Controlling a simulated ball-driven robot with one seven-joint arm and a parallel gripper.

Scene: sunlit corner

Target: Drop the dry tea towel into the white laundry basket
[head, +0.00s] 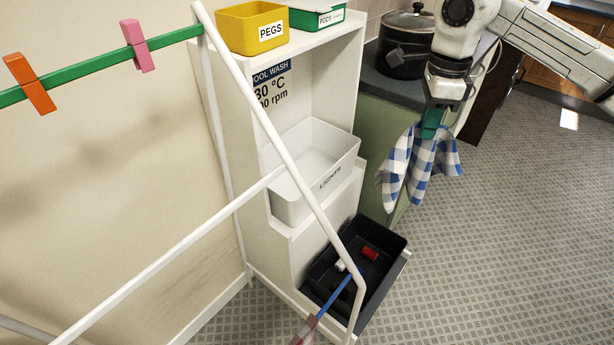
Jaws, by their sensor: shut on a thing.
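The tea towel (421,160) is blue and white checked and hangs in folds. My gripper (432,128) is shut on its upper part and holds it in the air in front of the green cabinet, to the right of the shelf unit. The white laundry basket (290,205), labelled LIGHTS, stands on the middle shelf, left of the towel. I see no contents in the part of its inside that shows. A white rack pole passes in front of it. The towel is apart from the basket.
A black bin (395,247) holding a red item (370,253) sits on the lowest shelf. A yellow PEGS box (252,27) and a green PODS box (318,15) stand on top. White drying rack poles (262,105) cross the left. A black pot (404,42) stands on the counter. The right floor is clear.

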